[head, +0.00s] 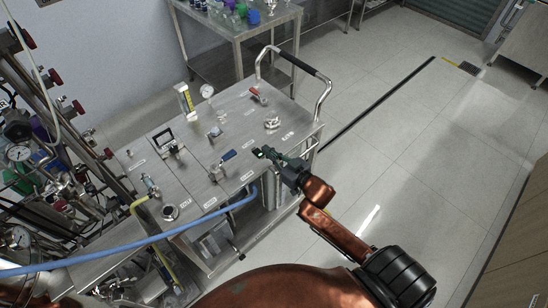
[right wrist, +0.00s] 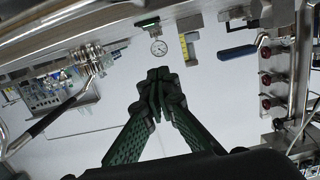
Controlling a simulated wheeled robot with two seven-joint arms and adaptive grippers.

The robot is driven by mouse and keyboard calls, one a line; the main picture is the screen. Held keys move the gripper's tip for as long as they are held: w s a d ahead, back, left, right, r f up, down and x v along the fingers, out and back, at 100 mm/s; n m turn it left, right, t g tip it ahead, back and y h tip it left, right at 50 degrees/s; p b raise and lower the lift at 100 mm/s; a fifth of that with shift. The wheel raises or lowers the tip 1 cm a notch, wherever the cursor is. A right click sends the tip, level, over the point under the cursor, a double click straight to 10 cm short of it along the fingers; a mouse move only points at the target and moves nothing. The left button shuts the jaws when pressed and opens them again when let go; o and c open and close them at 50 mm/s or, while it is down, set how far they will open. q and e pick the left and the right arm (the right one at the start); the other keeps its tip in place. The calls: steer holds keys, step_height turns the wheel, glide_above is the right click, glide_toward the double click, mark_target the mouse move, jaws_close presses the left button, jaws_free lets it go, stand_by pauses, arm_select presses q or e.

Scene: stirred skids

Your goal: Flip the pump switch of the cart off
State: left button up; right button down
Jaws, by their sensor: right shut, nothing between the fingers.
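The steel cart (head: 240,118) stands in the middle of the head view, with labelled fittings on its top. A small dark switch with a green part (head: 259,153) sits near the cart's right front edge and seems to be the pump switch. It also seems to show at the panel edge in the right wrist view (right wrist: 147,23); its lever position is too small to tell. My right gripper (head: 270,155) is shut and empty, right beside this switch in the head view. Its green fingers (right wrist: 157,88) are together below it in the right wrist view, apparently apart from it. My left gripper is out of view.
The cart carries a blue-handled valve (head: 228,156), a red-handled valve (head: 258,95), a round gauge (head: 207,91) and a yellow flowmeter (head: 185,98). A blue hose (head: 150,240) crosses in front. A pipe skid (head: 50,150) crowds the left. Floor at right is clear.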

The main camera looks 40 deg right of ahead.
mark_target(261, 155)
steer(key=w, duration=0.3)
steer(key=shift+w+a+f+b, duration=0.25)
steer(key=shift+w+f+b, duration=0.05)
steer(key=shift+w, duration=0.05)
steer(key=f, duration=0.1)
steer(key=f+b, duration=0.1)
steer(key=shift+w+f, duration=0.2)
steer(key=shift+f, duration=0.15)
steer(key=shift+w+f, duration=0.1)
steer(key=shift+f, duration=0.5)
